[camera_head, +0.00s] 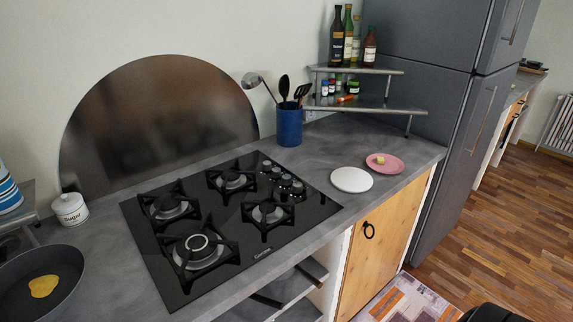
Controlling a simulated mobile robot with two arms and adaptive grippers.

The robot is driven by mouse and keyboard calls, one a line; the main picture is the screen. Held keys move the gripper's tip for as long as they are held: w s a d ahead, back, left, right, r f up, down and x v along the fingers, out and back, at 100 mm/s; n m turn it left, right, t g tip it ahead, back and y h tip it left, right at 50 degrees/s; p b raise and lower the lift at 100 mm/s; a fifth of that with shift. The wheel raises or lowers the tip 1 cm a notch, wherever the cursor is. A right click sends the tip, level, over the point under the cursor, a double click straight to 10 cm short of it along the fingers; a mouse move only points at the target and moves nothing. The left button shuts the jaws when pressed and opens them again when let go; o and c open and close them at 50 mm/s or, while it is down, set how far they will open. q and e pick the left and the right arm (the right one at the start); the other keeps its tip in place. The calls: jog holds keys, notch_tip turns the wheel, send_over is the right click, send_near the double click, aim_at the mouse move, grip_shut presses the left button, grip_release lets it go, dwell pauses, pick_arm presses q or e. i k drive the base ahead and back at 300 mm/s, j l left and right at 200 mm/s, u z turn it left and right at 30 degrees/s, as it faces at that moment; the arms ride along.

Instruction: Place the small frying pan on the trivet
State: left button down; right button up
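A dark frying pan (37,288) sits on the counter at the lower left, cut off by the picture edge. A flat yellow piece of food (43,286) lies in it. The pan's handle is not visible. A flat white round disc (352,179), which looks like the trivet, lies bare on the counter right of the hob. Neither of my grippers can be made out.
A black gas hob (262,254) with several burners lies between pan and disc. A pink plate (385,163) with a small yellow piece is just beyond the disc. A blue utensil holder (289,127), bottle shelf (368,109) and sugar jar (70,209) stand behind.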

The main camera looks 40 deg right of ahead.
aim_at(345, 191)
jog(key=l+z, duration=0.1)
jog(key=z, duration=0.25)
jog(key=l+z, duration=0.1)
jog(key=z, duration=0.3)
jog(key=l+z, duration=0.15)
jog(key=z, duration=0.2)
jog(key=i+l, duration=0.1)
jog(key=l, duration=0.65)
jog(key=i, duration=0.05)
